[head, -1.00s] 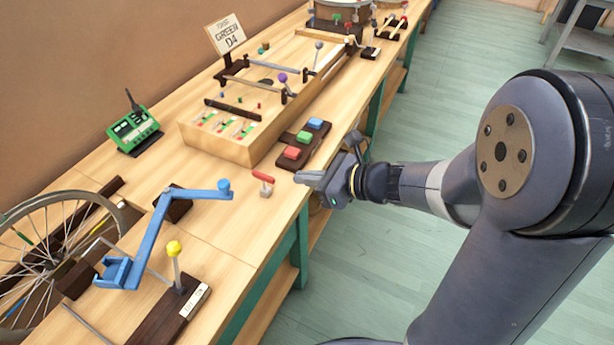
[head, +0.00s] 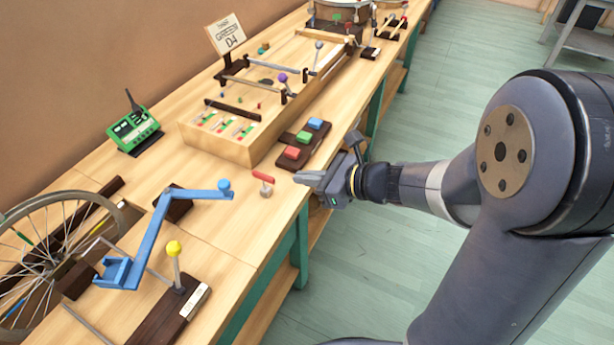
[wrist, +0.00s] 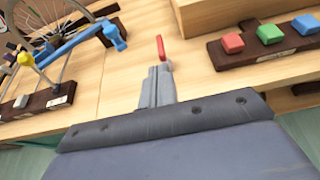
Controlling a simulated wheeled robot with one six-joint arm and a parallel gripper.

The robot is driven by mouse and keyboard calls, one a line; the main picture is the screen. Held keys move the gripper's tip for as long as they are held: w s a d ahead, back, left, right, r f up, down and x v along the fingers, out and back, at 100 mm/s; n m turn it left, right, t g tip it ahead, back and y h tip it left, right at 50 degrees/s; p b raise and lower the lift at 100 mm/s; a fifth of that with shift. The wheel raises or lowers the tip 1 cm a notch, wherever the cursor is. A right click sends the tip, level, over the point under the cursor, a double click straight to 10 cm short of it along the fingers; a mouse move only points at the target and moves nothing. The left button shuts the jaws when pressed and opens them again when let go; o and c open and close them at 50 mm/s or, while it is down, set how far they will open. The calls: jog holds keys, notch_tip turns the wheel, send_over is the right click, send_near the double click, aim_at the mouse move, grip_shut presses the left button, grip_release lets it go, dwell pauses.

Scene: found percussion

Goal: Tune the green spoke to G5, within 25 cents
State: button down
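The bicycle wheel (head: 62,197) stands at the left edge of the bench, partly cut off. A green-marked spoke (head: 23,238) shows on its left side. A small tool with a red handle (head: 263,176) and grey foot stands near the bench's front edge. The red handle also shows in the wrist view (wrist: 161,47), just beyond my fingertips. My gripper (head: 300,179) is just right of this tool, apart from it, at the bench edge. Its fingers (wrist: 160,72) look shut together with nothing between them. The green tuner (head: 134,129) stands at the back; its reading is too small to tell.
A blue lever arm (head: 150,235) and a yellow-knobbed post (head: 175,262) stand near the wheel. Red, green and blue buttons (head: 303,138) sit on a dark block beside the wooden string box (head: 215,147). A sign (head: 227,35) behind seems to read D4.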

dwell(0.7)
